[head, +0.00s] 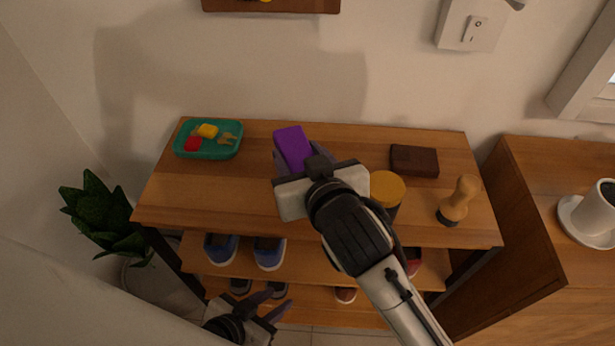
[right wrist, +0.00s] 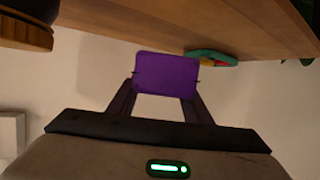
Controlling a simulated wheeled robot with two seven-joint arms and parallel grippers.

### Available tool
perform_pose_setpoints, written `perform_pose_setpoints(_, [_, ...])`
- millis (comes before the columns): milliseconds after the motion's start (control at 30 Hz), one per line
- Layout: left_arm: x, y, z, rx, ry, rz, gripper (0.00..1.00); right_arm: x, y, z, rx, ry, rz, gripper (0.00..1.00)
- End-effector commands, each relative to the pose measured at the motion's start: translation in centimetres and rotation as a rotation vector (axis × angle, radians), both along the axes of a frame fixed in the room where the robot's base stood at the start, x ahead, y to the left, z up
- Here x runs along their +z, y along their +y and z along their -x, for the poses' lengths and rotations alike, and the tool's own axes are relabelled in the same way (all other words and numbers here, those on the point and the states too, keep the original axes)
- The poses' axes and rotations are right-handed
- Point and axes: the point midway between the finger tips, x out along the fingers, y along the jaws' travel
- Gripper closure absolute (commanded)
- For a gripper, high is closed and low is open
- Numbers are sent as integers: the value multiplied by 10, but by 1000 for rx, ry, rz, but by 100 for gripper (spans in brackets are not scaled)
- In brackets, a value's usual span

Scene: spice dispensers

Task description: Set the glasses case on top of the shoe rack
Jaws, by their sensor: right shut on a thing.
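The purple glasses case (head: 292,146) is held in my right gripper (head: 297,158), over the back middle of the wooden shoe rack (head: 247,188). In the right wrist view, the case (right wrist: 166,74) sits between the two fingers, which are shut on its sides. I cannot tell whether the case touches the rack's top board. My left gripper (head: 270,303) is low in front of the rack, near the lower shelves. Its fingers are apart and nothing shows between them.
On the rack top are a teal tray (head: 208,152) with small items at left, a yellow-lidded jar (head: 387,188), a brown wallet (head: 414,161) and a wooden stamp-like tool (head: 459,199). A plant (head: 100,220) stands left. The rack's front left top is clear.

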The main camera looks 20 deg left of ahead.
Motion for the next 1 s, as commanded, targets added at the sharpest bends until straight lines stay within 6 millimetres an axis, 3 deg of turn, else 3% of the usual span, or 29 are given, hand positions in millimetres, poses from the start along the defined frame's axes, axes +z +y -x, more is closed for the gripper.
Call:
perform_pose_setpoints(100, [-1, -1, -2, -2, -5, 2, 69, -23, -1, 0, -1, 1, 2, 79])
perform_pose_setpoints(333, [-2, -3, -2, -3, -3, 3, 69, -41, -1, 0, -1, 1, 0, 79])
perform_pose_setpoints(500, [-7, -3, -1, -5, 1, 1, 69, -66, -1, -1, -3, 2, 3, 79])
perform_pose_setpoints(933, [-7, -3, -2, -6, -1, 2, 69, -74, -1, -1, -3, 1, -1, 79])
perform_pose_setpoints(967, [-7, -3, -2, -6, -1, 2, 69, -74, -1, -1, -2, 0, 0, 52])
perform_pose_setpoints(1000, [-6, -3, -2, -5, -2, 2, 69, -74, -1, -1, -2, 0, 0, 45])
